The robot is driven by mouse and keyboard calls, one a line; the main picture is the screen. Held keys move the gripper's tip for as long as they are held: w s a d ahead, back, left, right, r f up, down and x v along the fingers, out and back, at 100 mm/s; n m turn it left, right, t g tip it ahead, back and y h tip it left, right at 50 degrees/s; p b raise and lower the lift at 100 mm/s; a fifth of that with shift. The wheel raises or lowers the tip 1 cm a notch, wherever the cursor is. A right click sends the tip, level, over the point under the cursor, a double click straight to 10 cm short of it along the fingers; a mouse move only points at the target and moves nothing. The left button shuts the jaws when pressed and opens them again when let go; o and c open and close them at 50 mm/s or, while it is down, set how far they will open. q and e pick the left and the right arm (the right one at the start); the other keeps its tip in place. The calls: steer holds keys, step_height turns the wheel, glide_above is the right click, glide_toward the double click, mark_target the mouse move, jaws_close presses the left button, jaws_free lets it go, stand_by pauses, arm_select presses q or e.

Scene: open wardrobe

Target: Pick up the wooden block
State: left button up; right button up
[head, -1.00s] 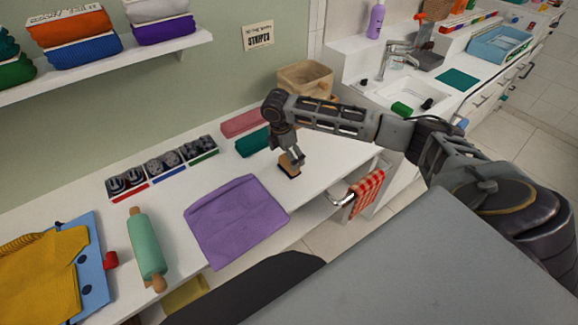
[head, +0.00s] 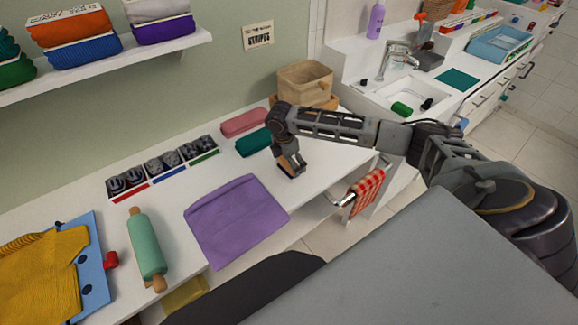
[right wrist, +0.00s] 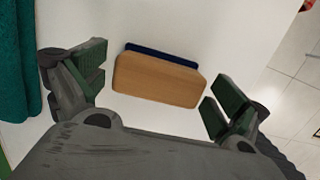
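The wooden block (right wrist: 158,80) lies on the white worktop, a tan piece with a dark blue strip along its far edge. My right gripper (right wrist: 157,88) is open, with one finger off to each side of the block and white surface showing between the block and each finger. In the head view my right gripper (head: 290,166) points down over the block, which it mostly hides. My left gripper is in neither view.
A teal folded cloth (head: 253,142) and a pink one (head: 243,122) lie just left of my right gripper. A purple cloth (head: 236,220) is nearer the front edge, beside a green rolling pin (head: 146,244).

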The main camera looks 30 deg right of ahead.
steer(key=c, duration=0.9)
steer(key=shift+r, duration=0.15)
step_height(320, 180, up, 10)
steer(key=shift+f, duration=0.15)
stand_by(0.4)
steer(key=o, duration=0.5)
steer(key=shift+c, duration=1.4)
